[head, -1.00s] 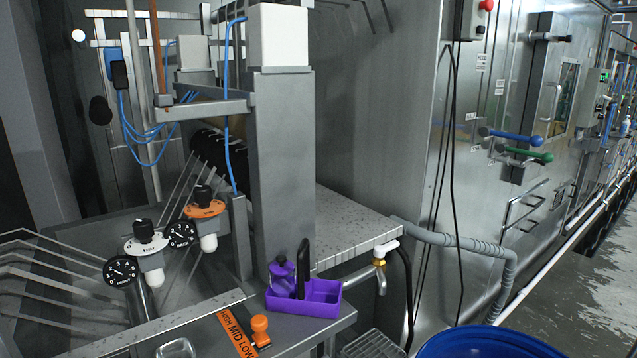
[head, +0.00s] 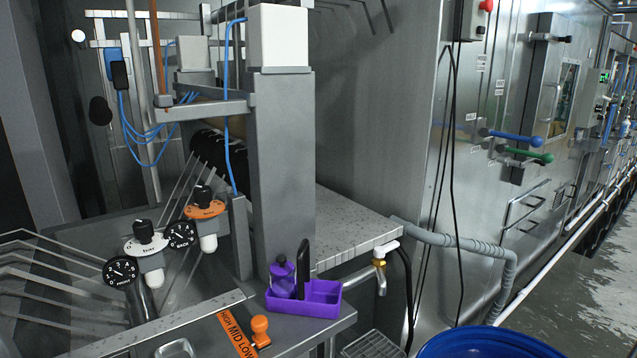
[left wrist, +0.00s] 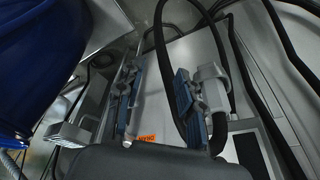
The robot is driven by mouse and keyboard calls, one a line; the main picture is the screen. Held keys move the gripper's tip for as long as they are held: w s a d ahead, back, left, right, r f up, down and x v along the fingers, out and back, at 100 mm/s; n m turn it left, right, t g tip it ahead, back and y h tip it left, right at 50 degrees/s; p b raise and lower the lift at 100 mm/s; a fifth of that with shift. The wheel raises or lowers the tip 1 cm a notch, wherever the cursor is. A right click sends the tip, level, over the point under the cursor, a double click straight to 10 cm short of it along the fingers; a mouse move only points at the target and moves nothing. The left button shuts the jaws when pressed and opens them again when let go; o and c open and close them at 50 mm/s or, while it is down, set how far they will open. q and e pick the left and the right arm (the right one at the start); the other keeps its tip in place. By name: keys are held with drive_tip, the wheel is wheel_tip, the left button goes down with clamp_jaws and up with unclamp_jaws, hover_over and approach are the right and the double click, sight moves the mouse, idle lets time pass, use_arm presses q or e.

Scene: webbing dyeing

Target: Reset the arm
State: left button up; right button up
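My left gripper (left wrist: 156,98) shows in the left wrist view. Its two fingers with blue-grey pads stand well apart, and nothing is held between them. Behind the fingers are a pale panel and black hoses or cables. Neither gripper nor arm shows in the head view. My right gripper is in no view.
A blue barrel (head: 485,343) stands at the bottom of the head view; a blue surface (left wrist: 45,60) lies left of the gripper in the wrist view. A purple caddy (head: 303,297), an orange knob (head: 260,329) and a tap (head: 380,263) are around the metal bench.

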use_arm(q)
wheel_tip(320, 180, down, 12)
drive_tip(key=s, duration=0.1)
drive_tip(key=s+a+f+g, duration=0.2)
drive_tip(key=s+a+f, duration=0.1)
drive_tip(key=s+f, duration=1.5)
wheel_tip(320, 180, down, 4)
drive_tip(key=shift+r, duration=0.2)
